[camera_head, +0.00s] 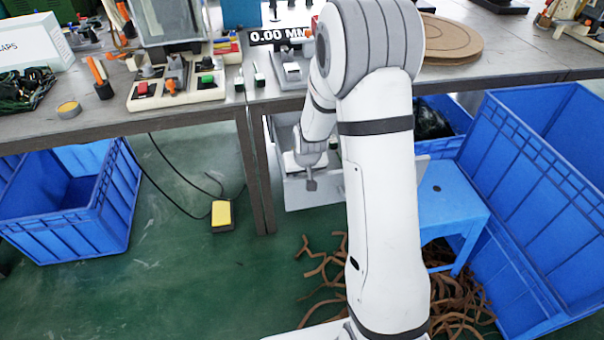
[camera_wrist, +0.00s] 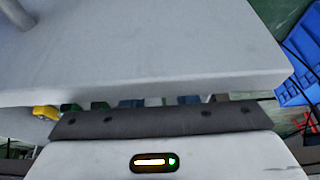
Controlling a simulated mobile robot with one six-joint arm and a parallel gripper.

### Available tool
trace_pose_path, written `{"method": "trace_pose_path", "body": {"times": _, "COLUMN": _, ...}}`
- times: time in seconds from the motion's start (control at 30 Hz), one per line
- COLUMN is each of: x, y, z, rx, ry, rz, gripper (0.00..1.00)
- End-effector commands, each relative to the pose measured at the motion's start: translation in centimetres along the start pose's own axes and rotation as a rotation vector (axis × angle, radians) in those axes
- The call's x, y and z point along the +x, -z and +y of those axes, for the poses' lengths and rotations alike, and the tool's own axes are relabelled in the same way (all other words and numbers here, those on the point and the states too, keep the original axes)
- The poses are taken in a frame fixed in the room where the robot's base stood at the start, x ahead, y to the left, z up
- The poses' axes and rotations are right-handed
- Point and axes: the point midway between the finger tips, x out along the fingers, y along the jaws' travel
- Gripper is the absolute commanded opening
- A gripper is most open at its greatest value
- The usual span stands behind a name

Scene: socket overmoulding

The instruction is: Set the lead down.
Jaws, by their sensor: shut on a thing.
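My gripper (camera_head: 311,184) hangs below the front edge of the workbench, in front of a pale grey bin or drawer (camera_head: 330,194) under it. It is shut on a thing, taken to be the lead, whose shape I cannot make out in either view. In the wrist view the pale gripper body (camera_wrist: 220,158) with a lit indicator fills the bottom. The fingertips do not show there. A large pale grey slab (camera_wrist: 150,55) hides what lies beyond.
The workbench (camera_head: 205,114) carries a socket fixture board (camera_head: 178,98), a dark coiled cable (camera_head: 27,88) and brown discs (camera_head: 450,40). Blue crates (camera_head: 70,215) stand left and right. A blue stool (camera_head: 450,195), brown scraps (camera_head: 455,305) and a yellow pedal (camera_head: 222,213) are on the floor.

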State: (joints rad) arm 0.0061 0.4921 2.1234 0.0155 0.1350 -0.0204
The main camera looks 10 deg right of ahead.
Motion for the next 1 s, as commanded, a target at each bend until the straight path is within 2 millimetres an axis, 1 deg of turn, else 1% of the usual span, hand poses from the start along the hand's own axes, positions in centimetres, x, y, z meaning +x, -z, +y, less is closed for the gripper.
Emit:
{"method": "trace_pose_path", "body": {"times": 0.23, "x": 0.1, "y": 0.0, "z": 0.0, "rx": -0.001, "ry": 0.000, "rz": 0.002, "gripper": 0.04}}
{"method": "trace_pose_path", "body": {"times": 0.63, "x": 1.3, "y": -0.5, "z": -0.1, "rx": -0.002, "ry": 0.001, "rz": 0.002, "gripper": 0.04}}
{"method": "trace_pose_path", "body": {"times": 0.73, "x": 1.2, "y": -0.4, "z": -0.1, "rx": -0.002, "ry": 0.001, "rz": 0.002, "gripper": 0.04}}
{"method": "trace_pose_path", "body": {"times": 0.77, "x": 1.2, "y": -0.5, "z": -0.1, "rx": -0.002, "ry": 0.001, "rz": 0.002, "gripper": 0.28}}
{"method": "trace_pose_path", "body": {"times": 1.0, "x": 1.2, "y": -0.4, "z": -0.1, "rx": -0.003, "ry": 0.001, "rz": 0.002, "gripper": 0.48}}
